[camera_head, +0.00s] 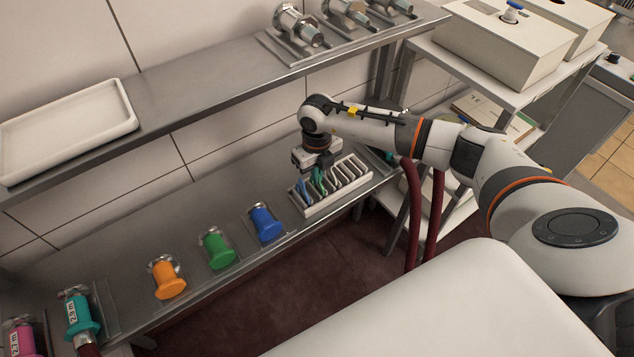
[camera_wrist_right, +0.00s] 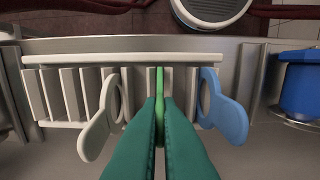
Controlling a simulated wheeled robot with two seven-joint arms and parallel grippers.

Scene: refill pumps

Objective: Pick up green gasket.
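The green gasket (camera_wrist_right: 160,82) stands edge-on in a slot of the white rack (camera_wrist_right: 130,59), which also shows in the head view (camera_head: 350,193). My right gripper (camera_wrist_right: 160,108) is over the rack with its two teal fingers on either side of the green gasket. The fingers look closed against it, with no clear gap. The part of the gasket between the fingers is mostly hidden. In the head view my right gripper (camera_head: 314,172) points down at the rack's left half. My left gripper is not in view.
A white gasket (camera_wrist_right: 97,128) and a blue gasket (camera_wrist_right: 229,115) stand in slots on either side of the fingers. Blue (camera_head: 265,223), green (camera_head: 217,249) and orange (camera_head: 167,279) capped fittings line the bench front. A metal shelf (camera_head: 200,90) runs above the bench.

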